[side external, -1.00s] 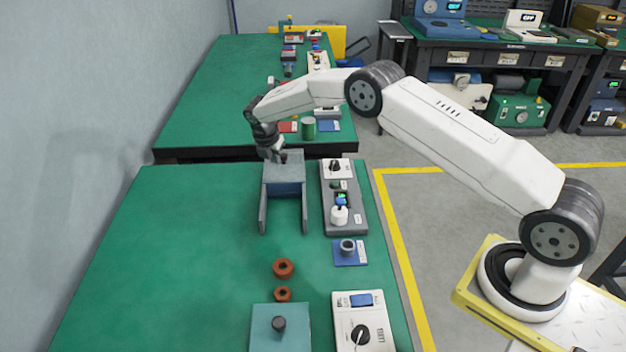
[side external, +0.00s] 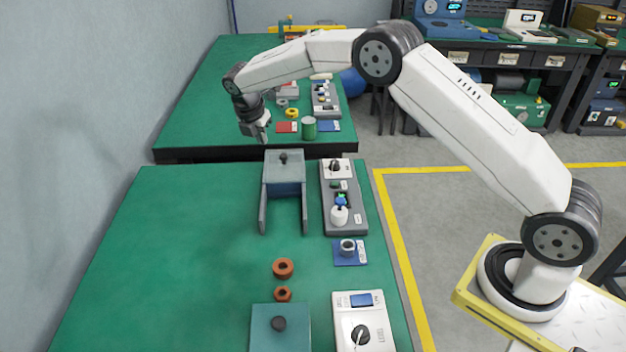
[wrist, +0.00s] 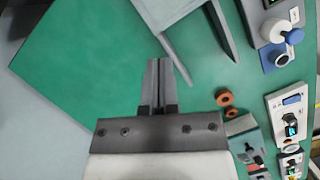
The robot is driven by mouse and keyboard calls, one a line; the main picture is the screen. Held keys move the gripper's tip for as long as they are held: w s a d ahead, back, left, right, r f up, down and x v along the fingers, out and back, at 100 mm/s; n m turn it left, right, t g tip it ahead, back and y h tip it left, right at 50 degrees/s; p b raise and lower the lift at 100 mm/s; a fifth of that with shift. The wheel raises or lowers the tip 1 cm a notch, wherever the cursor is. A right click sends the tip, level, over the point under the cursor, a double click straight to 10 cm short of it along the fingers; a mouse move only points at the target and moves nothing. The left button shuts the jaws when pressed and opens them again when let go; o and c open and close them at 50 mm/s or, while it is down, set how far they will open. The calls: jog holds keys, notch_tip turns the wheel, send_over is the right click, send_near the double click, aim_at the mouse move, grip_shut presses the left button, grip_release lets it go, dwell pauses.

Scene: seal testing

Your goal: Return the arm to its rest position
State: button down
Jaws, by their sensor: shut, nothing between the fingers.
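My gripper (side external: 262,136) hangs in the air at the far end of the near green table, up and left of a grey-blue fixture with two long arms (side external: 284,170). It holds nothing. In the wrist view my gripper's fingers (wrist: 158,64) are together, with green table surface beyond them. The fixture has a dark knob on its top and stands apart from my gripper. Part of the fixture (wrist: 178,27) shows at the top of the wrist view.
A grey panel with a white bottle-like part (side external: 338,216) stands right of the fixture. Two orange-brown rings (side external: 283,268), a teal block (side external: 280,335) and a white switch box (side external: 362,325) are nearer. A second green table (side external: 205,105) lies behind. The near table's left side is clear.

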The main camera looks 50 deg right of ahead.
jog(key=s+r+m+t+y, duration=0.1)
jog(key=s+m+y, duration=0.2)
jog(key=s+m, duration=1.8)
jog(key=s+a, duration=0.1)
jog(key=s, duration=1.1)
jog(key=shift+s+r+m, duration=0.3)
jog(key=shift+s, duration=0.05)
